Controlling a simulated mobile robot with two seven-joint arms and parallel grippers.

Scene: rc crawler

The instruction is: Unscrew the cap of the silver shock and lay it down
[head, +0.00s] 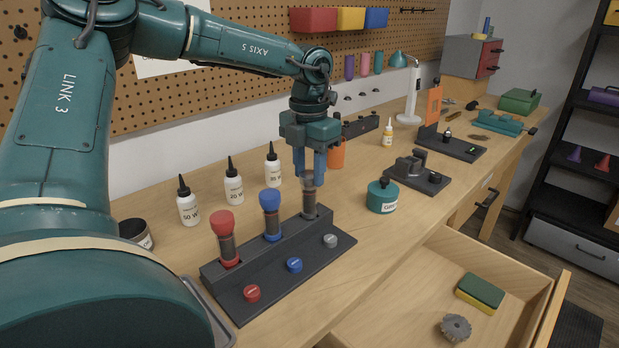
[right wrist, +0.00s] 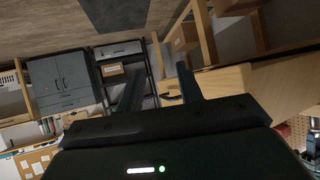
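The silver shock (head: 310,200) stands upright at the far end of a dark stand (head: 232,285), beyond the red-topped shock (head: 227,245) and the blue-topped shock (head: 271,222). My left gripper (head: 309,172) points straight down over the silver shock, its two blue fingers on either side of the top. The fingers largely hide the cap, and I cannot tell whether they press on it. My right gripper (right wrist: 160,85) is open and empty in the right wrist view, away from the bench.
Red, blue and silver round pieces (head: 330,240) sit on the stand's front ledge. White bottles (head: 234,187) stand behind it; a green jar (head: 382,196) is to its right. An open drawer (head: 420,300) holds a sponge and a gear. Bare bench lies between stand and jar.

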